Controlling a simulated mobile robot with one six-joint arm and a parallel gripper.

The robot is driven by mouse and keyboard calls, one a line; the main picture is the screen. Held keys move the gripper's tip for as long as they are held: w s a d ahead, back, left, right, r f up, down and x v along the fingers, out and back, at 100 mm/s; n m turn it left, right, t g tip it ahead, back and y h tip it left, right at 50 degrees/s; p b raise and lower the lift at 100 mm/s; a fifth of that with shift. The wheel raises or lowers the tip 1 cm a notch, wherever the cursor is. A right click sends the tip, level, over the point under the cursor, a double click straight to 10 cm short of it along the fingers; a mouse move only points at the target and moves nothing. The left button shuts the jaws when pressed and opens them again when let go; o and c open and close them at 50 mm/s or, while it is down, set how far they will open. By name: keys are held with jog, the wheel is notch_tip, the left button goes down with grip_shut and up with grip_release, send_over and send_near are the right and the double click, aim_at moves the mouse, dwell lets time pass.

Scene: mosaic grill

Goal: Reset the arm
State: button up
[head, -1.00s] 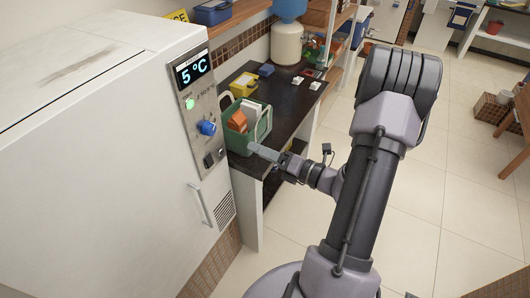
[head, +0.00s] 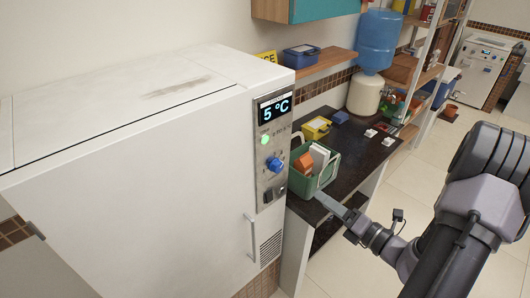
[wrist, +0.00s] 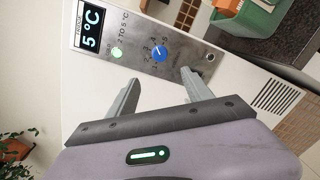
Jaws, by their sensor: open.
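My gripper (wrist: 160,95) is open and empty in the wrist view, its two grey fingers spread apart in front of the white fridge's control panel (wrist: 148,42). In the head view, one flat grey finger of my gripper (head: 327,200) shows at the end of my arm, near the front edge of the dark counter and close to the green crate. I cannot tell whether it touches the crate. My arm reaches in from the lower right.
The white fridge (head: 140,190) with a 5 °C display fills the left. The green crate (head: 325,180) holds orange and white items on the dark counter (head: 352,150). A yellow box (head: 316,128) and water dispenser (head: 372,60) stand behind. Open tiled floor (head: 405,170) lies right.

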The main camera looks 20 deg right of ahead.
jog(key=shift+a, duration=0.1)
jog(key=s+a+n+g+y+b, duration=0.1)
jog(key=a+n+g+y+b, duration=0.65)
jog(key=a+n, duration=0.8)
jog(key=s+a+f+n+g+h+b, duration=0.1)
jog(key=s+a+n+h+b, duration=0.3)
jog(key=n, duration=0.8)
jog(key=s+a+f+n+g+h+b, duration=0.2)
jog(key=s+a+n+h+b, duration=0.3)
jog(key=s+n, duration=0.3)
jog(key=shift+s+a+f+n+h+b, duration=0.35)
jog(key=shift+n+h+b, duration=0.3)
jog(key=shift+n, duration=1.4)
